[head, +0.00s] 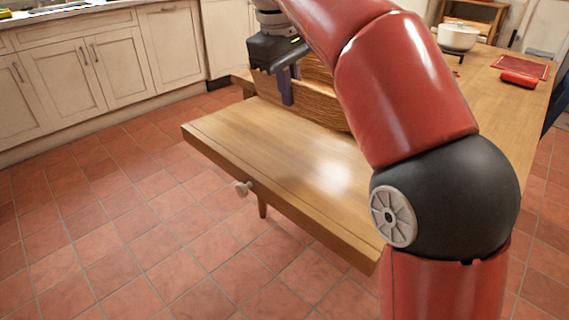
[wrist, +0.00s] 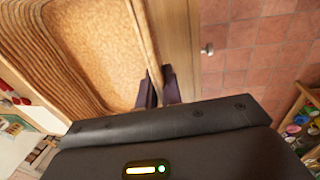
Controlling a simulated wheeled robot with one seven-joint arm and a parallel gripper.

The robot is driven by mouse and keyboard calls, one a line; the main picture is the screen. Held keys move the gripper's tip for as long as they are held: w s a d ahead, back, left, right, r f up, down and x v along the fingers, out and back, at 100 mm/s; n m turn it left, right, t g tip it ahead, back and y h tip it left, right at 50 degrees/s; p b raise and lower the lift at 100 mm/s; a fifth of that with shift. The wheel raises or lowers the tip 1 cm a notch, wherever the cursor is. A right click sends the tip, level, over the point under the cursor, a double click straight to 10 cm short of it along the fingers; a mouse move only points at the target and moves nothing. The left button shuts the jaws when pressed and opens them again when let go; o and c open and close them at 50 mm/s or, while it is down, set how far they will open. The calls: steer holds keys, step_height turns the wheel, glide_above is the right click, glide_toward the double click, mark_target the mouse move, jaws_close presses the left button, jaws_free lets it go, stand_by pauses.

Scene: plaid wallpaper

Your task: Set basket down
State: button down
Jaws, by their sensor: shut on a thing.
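A brown woven basket (head: 322,104) is at the table, partly hidden behind my red arm in the head view. In the wrist view the basket (wrist: 95,50) shows its pale, empty-looking inside and its rim. My gripper (head: 287,88) is at the basket's near left side, with its fingers (wrist: 158,90) closed on the basket's wall, one on each side of the rim. The wooden table (head: 240,150) lies under and in front of the basket. I cannot tell whether the basket's bottom touches the tabletop.
A white pot (head: 458,37), a red cloth-like item (head: 519,79) and a red mat (head: 520,66) are on the table's far right. A drawer knob (head: 243,188) sticks out at the front edge. The near left tabletop is bare. Cabinets (head: 110,65) line the wall.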

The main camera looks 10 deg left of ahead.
step_height(320, 180, down, 14)
steer(key=b, duration=0.4)
steer(key=c, duration=1.6)
jaws_free()
steer(key=shift+f, duration=0.1)
steer(key=shift+o, duration=0.2)
step_height(320, 180, up, 12)
steer(key=s+a+p, duration=0.1)
steer(key=p, duration=0.3)
steer(key=shift+s+a, duration=0.2)
steer(key=shift+s, duration=0.15)
steer(key=shift+s, duration=0.1)
